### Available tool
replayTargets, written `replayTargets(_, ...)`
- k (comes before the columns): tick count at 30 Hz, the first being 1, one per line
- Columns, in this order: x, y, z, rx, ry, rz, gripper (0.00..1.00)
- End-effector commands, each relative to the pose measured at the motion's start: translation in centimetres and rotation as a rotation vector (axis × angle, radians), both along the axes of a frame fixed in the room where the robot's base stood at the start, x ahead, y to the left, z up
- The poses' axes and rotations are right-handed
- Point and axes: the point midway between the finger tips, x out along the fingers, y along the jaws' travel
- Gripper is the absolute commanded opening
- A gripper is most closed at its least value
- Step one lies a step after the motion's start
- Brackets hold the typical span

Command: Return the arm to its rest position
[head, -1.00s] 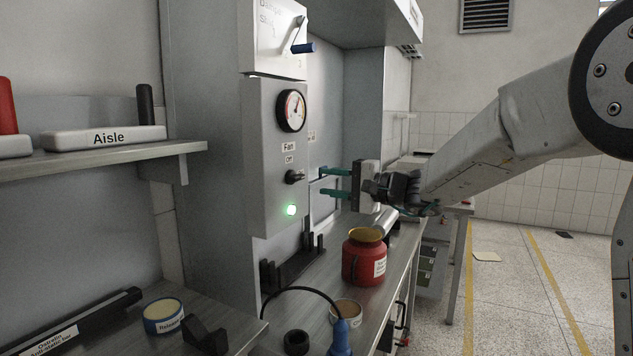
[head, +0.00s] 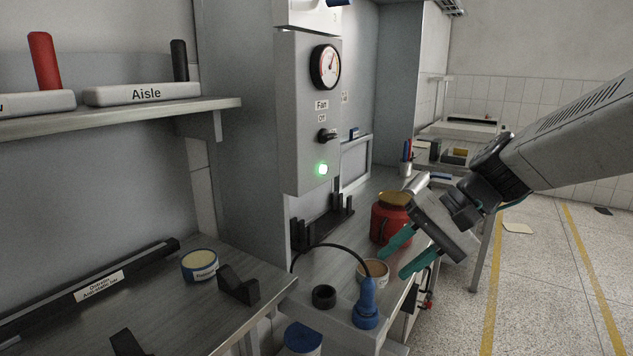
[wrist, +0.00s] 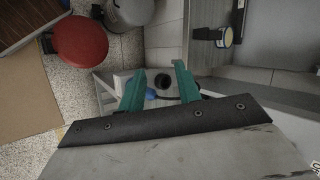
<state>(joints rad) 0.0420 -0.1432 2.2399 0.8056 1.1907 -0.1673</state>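My gripper (head: 410,252) is in front of the bench on the right side of the head view, tilted down and to the left. Its two teal fingers are apart with nothing between them. In the wrist view my gripper (wrist: 158,78) also shows spread fingers, with a dark ring (wrist: 162,81) and a blue item (wrist: 152,96) seen beyond them. The arm reaches in from the right edge. A red jar (head: 390,215) stands upright on the bench behind the fingers, partly covered by the gripper.
A grey control box (head: 310,110) has a gauge, a Fan switch and a lit green light. A blue nozzle (head: 367,305), a black ring (head: 324,296) and an open tan tub (head: 373,270) are below the fingers. A shelf (head: 110,118) juts out at left. Floor is open at right.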

Motion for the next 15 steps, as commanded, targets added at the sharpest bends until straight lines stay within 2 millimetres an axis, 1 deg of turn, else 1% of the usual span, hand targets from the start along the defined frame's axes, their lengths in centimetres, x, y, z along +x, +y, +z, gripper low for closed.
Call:
replayTargets(1,-3.2,-1.3,-0.5,-0.100,0.003,0.040,0.34)
replayTargets(2,-4.9,-2.2,-1.0,-0.160,0.008,0.062,0.34)
replayTargets(3,-7.0,-3.5,-1.5,-0.240,0.010,0.088,0.34)
replayTargets(6,-11.5,-6.7,-2.5,-0.426,0.001,0.138,0.34)
replayTargets(9,-15.1,-9.6,-3.1,-0.588,-0.028,0.175,0.34)
replayTargets(10,-15.9,-10.3,-3.1,-0.627,-0.040,0.183,0.34)
replayTargets(12,-17.5,-11.6,-3.1,-0.699,-0.071,0.197,0.34)
replayTargets(15,-18.7,-12.5,-2.9,-0.748,-0.115,0.203,0.34)
